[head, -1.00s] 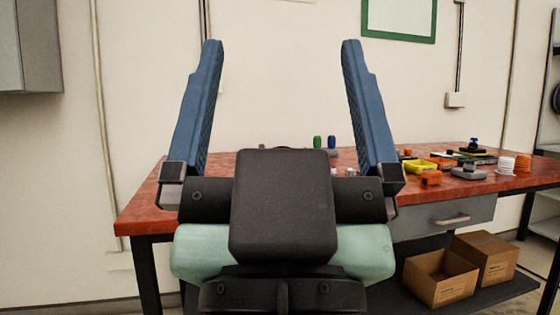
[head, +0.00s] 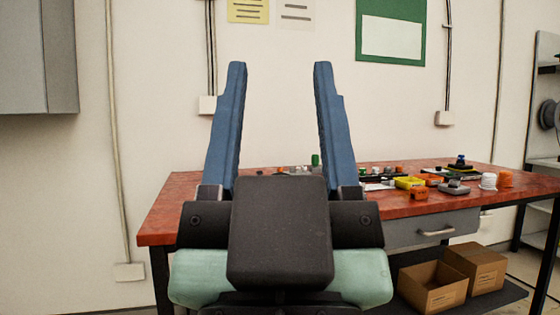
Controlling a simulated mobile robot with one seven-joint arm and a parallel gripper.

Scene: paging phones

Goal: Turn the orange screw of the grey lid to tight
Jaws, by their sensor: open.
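My gripper (head: 280,75) stands large in front of the head camera, its two blue fingers pointing up and well apart, with nothing between them but wall. It is in front of the red workbench (head: 180,205), and its dark body hides part of the bench top. I cannot make out the grey lid or its orange screw for sure. Small orange and grey items lie on the right half of the bench, among them an orange block (head: 419,193) and a grey part (head: 454,188), too small to identify.
A yellow bin (head: 409,183), a white spool (head: 488,181) and an orange spool (head: 505,179) sit on the bench. A drawer (head: 425,229) is under its top. A grey cabinet (head: 60,60) hangs at the left. The bench's left end is clear.

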